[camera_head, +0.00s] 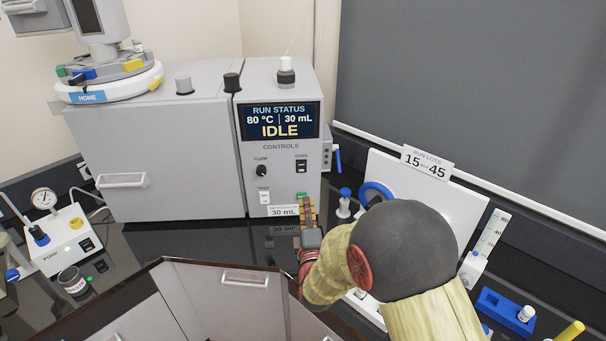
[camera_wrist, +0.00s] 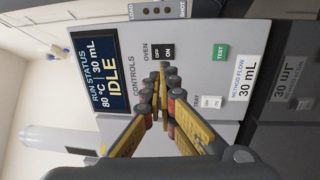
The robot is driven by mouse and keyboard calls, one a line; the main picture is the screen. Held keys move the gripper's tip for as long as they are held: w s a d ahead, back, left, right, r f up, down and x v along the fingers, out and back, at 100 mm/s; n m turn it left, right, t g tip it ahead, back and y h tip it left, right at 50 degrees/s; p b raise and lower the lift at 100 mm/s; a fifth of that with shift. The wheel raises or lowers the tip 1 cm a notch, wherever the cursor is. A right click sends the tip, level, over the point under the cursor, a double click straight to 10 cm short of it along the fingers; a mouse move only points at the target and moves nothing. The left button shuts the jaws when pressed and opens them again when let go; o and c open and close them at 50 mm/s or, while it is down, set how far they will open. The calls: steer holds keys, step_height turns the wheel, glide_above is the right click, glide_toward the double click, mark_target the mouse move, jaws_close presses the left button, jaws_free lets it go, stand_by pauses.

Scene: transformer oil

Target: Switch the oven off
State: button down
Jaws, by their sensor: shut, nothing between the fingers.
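The oven switch (camera_head: 301,166) is a small black rocker on the right of the grey control panel, under the label OVEN. In the wrist view the switch (camera_wrist: 163,52) shows OFF and ON marks; I cannot tell which side is pressed in. My gripper (camera_head: 307,203) is low in front of the panel's right side, below the switch in the head view. In the wrist view my gripper (camera_wrist: 159,77) has its fingertips together and empty, appearing close beside the switch. Whether they touch the panel is unclear. The fingers hide the flow knob there.
The display (camera_head: 280,121) reads IDLE, 80 °C, 30 mL. The flow knob (camera_head: 262,171), white tray switch (camera_head: 264,197) and green TEST button (camera_wrist: 221,52) share the panel. A pump box (camera_head: 65,238) stands left; a white board (camera_head: 432,195) stands right.

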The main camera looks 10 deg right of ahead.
mark_target(303, 166)
steer(key=w, duration=0.4)
steer(key=w+d+r, duration=0.1)
steer(key=w, duration=0.3)
steer(key=w+d+b, duration=0.1)
steer(key=w, duration=0.4)
steer(key=shift+r, duration=0.3)
steer(key=shift+w+r, duration=0.1)
steer(key=shift+w, duration=0.3)
steer(key=shift+w+b, duration=0.2)
steer(key=shift+b, duration=0.25)
steer(key=shift+w+r, duration=0.1)
steer(key=shift+r, duration=0.15)
steer(key=shift+d+f, duration=0.1)
